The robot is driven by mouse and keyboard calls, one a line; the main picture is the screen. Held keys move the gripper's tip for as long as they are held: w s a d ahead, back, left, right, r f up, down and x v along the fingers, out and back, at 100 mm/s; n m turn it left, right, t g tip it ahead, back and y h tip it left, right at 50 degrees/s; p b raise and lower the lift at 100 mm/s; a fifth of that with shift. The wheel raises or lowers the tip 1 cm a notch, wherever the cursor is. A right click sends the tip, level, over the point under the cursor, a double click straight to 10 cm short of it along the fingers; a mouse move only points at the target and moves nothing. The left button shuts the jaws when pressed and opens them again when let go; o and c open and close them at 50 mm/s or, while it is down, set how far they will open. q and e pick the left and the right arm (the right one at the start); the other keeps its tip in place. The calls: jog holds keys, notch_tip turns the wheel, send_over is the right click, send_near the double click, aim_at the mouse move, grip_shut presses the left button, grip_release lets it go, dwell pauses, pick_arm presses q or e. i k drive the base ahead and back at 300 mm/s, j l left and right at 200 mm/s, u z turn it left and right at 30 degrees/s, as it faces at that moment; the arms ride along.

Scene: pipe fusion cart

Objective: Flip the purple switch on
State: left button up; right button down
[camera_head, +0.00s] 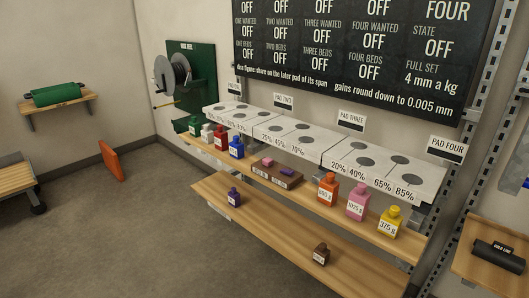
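A brown box (279,174) sits on the upper wooden shelf, between the blue and orange bottles. On its top are a small purple piece (287,171), which looks like the purple switch, and a pink piece (267,162) to its left. The purple piece is too small to tell which way it is set. A small purple bottle (234,200) stands on the lower shelf. Neither of my grippers is in view.
Green, white, red and blue bottles stand left of the box; orange (327,190), pink (357,204) and yellow (390,224) ones stand right. A white pad ledge (310,143) runs behind. A brown bottle (321,254) is on the lower shelf. The left floor is mostly clear.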

aim_at(285, 171)
jog(key=i+j, duration=0.3)
jog(key=i, duration=0.15)
jog(key=i+j, duration=0.3)
jog(key=i, duration=0.15)
jog(key=i+j+u, duration=0.1)
jog(key=i+j, duration=0.2)
jog(key=i, duration=0.15)
